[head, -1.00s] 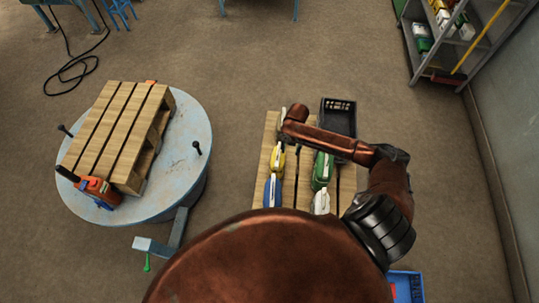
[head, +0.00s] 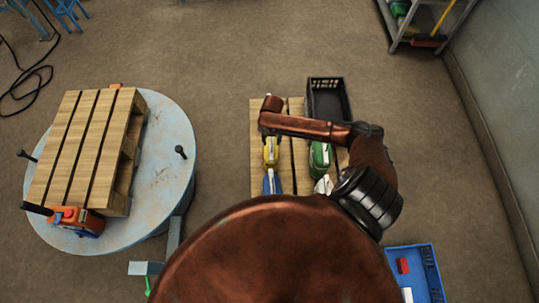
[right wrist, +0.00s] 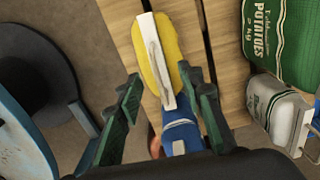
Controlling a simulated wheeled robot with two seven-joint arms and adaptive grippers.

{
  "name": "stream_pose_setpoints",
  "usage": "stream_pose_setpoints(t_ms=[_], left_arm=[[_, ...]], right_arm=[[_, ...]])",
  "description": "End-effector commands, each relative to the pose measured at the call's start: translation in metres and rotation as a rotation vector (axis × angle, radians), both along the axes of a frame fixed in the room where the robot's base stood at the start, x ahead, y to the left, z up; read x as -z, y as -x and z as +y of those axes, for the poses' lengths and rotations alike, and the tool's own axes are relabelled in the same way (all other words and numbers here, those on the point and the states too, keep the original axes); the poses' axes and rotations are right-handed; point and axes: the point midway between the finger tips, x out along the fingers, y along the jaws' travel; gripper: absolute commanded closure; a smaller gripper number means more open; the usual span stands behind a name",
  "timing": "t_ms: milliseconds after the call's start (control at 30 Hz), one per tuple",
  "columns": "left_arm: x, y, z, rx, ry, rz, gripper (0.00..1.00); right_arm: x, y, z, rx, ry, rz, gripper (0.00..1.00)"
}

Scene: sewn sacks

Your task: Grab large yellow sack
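The yellow sack (head: 271,152) lies on the floor pallet, below the forearm of my right arm in the head view. In the right wrist view the yellow sack (right wrist: 170,36) shows a white top strip with a loop handle. My right gripper (right wrist: 160,76) is open and empty, one finger on each side of the sack's near end. I cannot tell whether the fingers touch it. In the head view my right arm hides its fingers. My left gripper is not in view.
A blue sack (head: 272,184) adjoins the yellow one's near end. A green potato sack (head: 320,158) and a white sack (head: 323,185) lie to the right. A black crate (head: 328,82) stands behind, a blue crate (head: 434,272) at front right. A round table (head: 165,185) stands left.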

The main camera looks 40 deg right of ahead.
Motion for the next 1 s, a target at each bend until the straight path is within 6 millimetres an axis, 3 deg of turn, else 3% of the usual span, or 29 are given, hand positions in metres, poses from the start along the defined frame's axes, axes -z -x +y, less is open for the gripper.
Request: stream_pose_setpoints(t_ms=[367, 633, 1000], left_arm=[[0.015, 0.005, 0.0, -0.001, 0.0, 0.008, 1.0], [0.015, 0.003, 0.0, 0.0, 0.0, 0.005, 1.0], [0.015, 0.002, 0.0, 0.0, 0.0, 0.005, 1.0]], right_arm=[[0.048, 0.001, 0.002, 0.002, -0.001, 0.001, 0.65], [0.05, 0.0, 0.002, 0.0, 0.001, -0.002, 0.65], [0.05, -0.001, 0.002, -0.001, 0.001, -0.002, 0.91]])
